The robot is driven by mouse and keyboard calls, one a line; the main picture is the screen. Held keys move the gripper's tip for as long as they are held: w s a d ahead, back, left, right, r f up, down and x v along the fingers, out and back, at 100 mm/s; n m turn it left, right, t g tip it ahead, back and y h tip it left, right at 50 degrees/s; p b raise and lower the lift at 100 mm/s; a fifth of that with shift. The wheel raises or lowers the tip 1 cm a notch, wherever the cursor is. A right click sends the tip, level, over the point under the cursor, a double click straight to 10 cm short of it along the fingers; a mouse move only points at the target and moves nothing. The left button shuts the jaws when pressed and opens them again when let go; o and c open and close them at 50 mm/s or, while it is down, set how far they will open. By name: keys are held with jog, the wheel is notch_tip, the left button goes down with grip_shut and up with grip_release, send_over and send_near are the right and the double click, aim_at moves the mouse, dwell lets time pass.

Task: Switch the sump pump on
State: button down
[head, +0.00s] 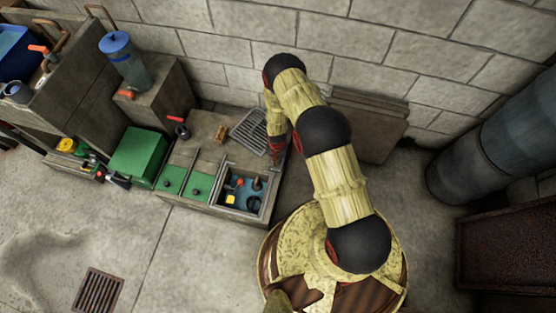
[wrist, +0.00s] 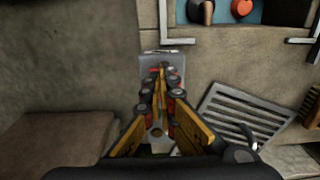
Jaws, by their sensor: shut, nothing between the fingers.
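In the wrist view my gripper (wrist: 161,72) has its yellow fingers with red and black joints drawn together at the tips, holding nothing. The tips are over a small grey metal plate (wrist: 150,62) on the concrete top, which may be the pump's switch. The fingers hide its middle, so a lever and its position cannot be made out. In the head view my gripper (head: 275,150) points down at the right end of the concrete block, beside an open blue-lined basin (head: 240,183). The basin holds several small items, one yellow and one orange-red. I cannot tell which is the pump.
A slotted metal grate (head: 250,130) lies behind the basin, and near my gripper in the wrist view (wrist: 243,120). Green panels (head: 173,180) and a green box (head: 138,155) are to the left. A block wall stands behind. A floor drain (head: 98,290) lies in open floor.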

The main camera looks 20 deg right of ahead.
jog(key=shift+r, duration=0.1)
jog(key=shift+r+p, duration=2.1)
jog(key=shift+r, duration=1.3)
jog(key=s+r+n+g, duration=0.1)
jog(key=s+n+g, duration=0.15)
jog(key=s, duration=0.65)
notch_tip(320, 180, up, 39)
jog(key=s+n, duration=0.2)
jog(key=n, duration=0.1)
jog(key=s+r+t, duration=0.2)
jog(key=s+r, duration=0.1)
jog(key=r, duration=0.8)
jog(key=s+r+n+t+p, duration=0.1)
jog(key=s+r+t, duration=0.2)
jog(key=r, duration=0.8)
jog(key=s+r+t, duration=0.3)
jog(key=s+r, duration=0.2)
jog(key=r, duration=0.6)
jog(key=shift+s+r, duration=0.2)
jog(key=shift+r, duration=0.15)
